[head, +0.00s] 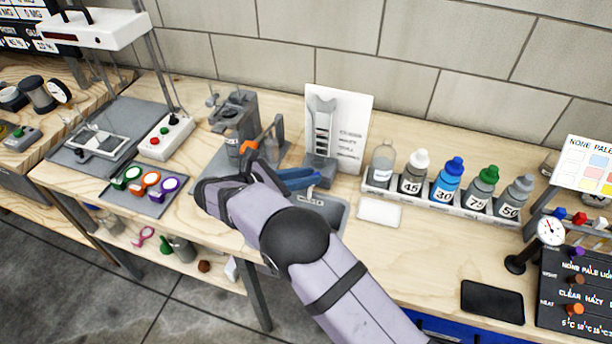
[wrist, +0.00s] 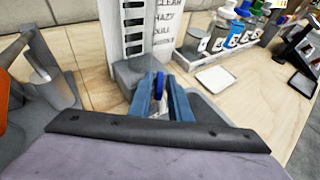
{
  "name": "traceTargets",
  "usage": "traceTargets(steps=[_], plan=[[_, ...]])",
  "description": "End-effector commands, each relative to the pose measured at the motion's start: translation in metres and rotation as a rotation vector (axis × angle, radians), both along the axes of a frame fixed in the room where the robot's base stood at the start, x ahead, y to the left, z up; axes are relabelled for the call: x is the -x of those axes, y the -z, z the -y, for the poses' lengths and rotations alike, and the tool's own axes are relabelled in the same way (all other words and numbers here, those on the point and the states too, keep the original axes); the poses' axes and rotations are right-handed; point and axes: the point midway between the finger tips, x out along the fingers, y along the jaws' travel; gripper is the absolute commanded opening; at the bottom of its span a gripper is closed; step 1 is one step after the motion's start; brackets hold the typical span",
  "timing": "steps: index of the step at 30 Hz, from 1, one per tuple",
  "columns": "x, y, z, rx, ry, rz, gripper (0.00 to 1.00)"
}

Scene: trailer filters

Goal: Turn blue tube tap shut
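The blue tap (wrist: 158,86) shows in the wrist view as a small upright blue lever, low in front of the grey stand of the tube (head: 322,120). My gripper (wrist: 160,82) has two steel-blue fingers, one on each side of the tap, with a gap between them; it looks open, and I cannot tell whether either finger touches the tap. In the head view my gripper (head: 306,179) reaches right to the foot of the tube stand, above a grey tray (head: 336,212). The fingers largely hide the tap there.
A white board (head: 355,125) with words stands behind the tube. A rack (head: 440,202) of capped bottles stands to the right, with a white plate (head: 379,212) before it. A grey device with an orange part (head: 249,146) stands close left of the fingers.

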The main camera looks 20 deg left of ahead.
Motion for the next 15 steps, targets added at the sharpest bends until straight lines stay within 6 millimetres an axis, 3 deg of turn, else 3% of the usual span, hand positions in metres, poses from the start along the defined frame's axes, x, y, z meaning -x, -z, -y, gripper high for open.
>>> traceTargets(steps=[15], plan=[[0.042, -0.021, -0.033, -0.004, -0.002, 0.002, 0.17]])
